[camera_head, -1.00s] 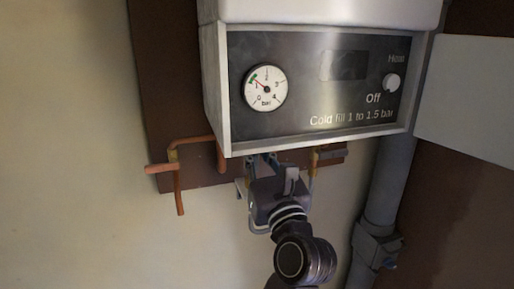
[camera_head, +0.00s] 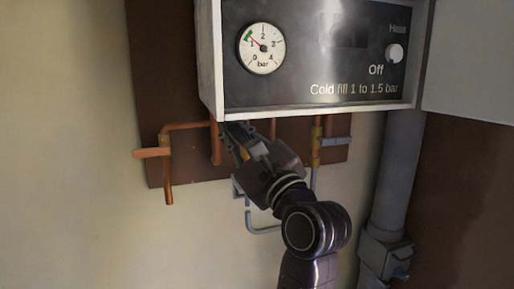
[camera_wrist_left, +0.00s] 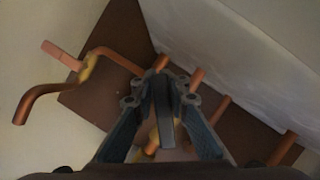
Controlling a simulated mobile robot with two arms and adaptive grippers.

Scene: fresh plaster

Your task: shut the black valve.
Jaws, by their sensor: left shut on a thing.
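My left gripper (camera_head: 236,135) reaches up from below to the pipes under the boiler, tilted to the left. In the left wrist view my left gripper (camera_wrist_left: 158,98) is shut on a dark bar between its fingers, which looks like the handle of the black valve (camera_wrist_left: 163,112). A brass body and copper pipe show just behind the fingers. In the head view the gripper hides the handle, so its exact angle to the pipe is hard to tell. My right gripper is not in view.
The boiler (camera_head: 330,95) hangs just above the gripper, with a pressure gauge (camera_head: 261,48). Left is a valve with an orange handle (camera_head: 152,153). Right is one with a blue-grey handle (camera_head: 336,142). A grey pipe loop (camera_head: 262,230) hangs below. A thick grey pipe (camera_head: 398,175) stands at right.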

